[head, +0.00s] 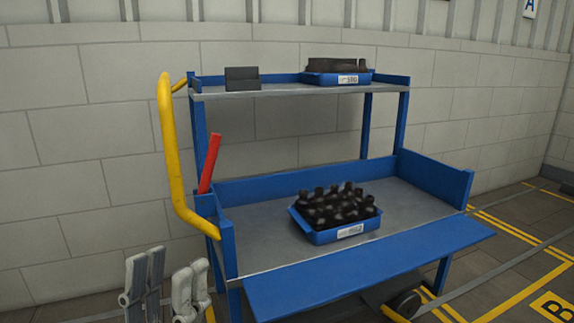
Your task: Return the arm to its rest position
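My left gripper (168,264) shows at the bottom left, its fingers pointing up. The two fingers stand apart with an empty gap between them, so it is open and holds nothing. It is left of the cart's front left corner in the picture, apart from the bottles. The rest of the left arm is below the frame. My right gripper is not in view. A blue tray (349,238) with several dark bottles (339,206) stands on the lower deck of the blue cart (268,240).
The cart's upper shelf (275,89) holds a second blue tray (338,79) with dark contents and a dark box (242,78). A yellow handle (171,145) and a red bar (209,163) rise at the cart's left side. A block wall (80,130) stands behind.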

